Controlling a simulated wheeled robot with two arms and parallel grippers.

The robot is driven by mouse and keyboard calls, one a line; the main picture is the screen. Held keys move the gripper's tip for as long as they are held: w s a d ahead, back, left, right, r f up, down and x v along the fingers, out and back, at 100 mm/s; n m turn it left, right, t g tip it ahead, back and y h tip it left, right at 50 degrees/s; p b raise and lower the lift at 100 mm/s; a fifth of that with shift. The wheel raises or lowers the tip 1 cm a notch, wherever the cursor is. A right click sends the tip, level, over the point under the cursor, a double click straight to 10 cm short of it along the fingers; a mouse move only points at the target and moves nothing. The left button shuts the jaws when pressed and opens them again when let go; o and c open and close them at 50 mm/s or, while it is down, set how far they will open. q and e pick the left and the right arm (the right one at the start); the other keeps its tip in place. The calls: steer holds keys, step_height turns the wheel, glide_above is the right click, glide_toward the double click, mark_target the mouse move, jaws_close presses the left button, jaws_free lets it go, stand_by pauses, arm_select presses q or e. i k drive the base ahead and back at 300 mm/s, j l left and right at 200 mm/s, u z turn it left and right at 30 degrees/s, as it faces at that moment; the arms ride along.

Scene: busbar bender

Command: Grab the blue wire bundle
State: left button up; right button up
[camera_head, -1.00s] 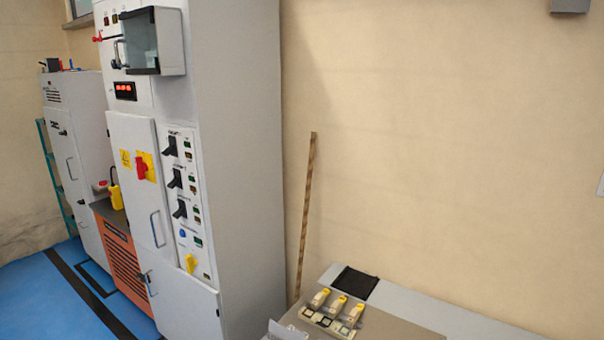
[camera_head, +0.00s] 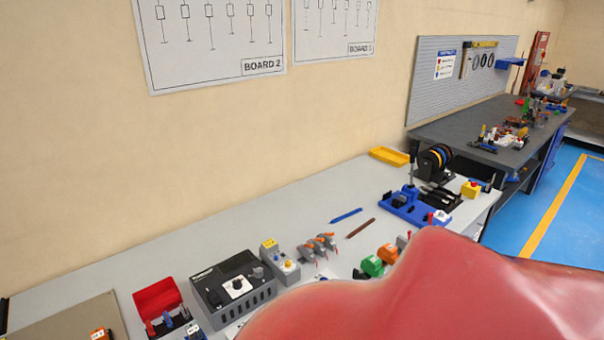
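I cannot make out a blue wire bundle for certain. A thin, straight blue strip (camera_head: 346,216) lies on the light grey worktable (camera_head: 240,227), beside a similar brown strip (camera_head: 361,228). A black stand with coloured spools (camera_head: 437,158) stands near the table's far end; its spools are too small to tell apart clearly. Neither of my grippers shows in the head view. A large, smooth red shape (camera_head: 440,295) very close to the camera hides the lower right and part of the table.
A grey box with a dial (camera_head: 232,288), a red bin (camera_head: 157,298) and a blue fixture (camera_head: 413,207) stand on the table. A yellow tray (camera_head: 389,156) lies at the back. A dark workbench (camera_head: 460,128) stands beyond, with blue floor (camera_head: 530,205) at the right.

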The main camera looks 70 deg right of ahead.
mark_target(357, 210)
steer(key=j+z, duration=0.1)
steer(key=z, duration=0.7)
steer(key=k+j+z, duration=0.1)
steer(key=z, duration=0.75)
steer(key=k+j+z, duration=0.1)
steer(key=z, duration=0.3)
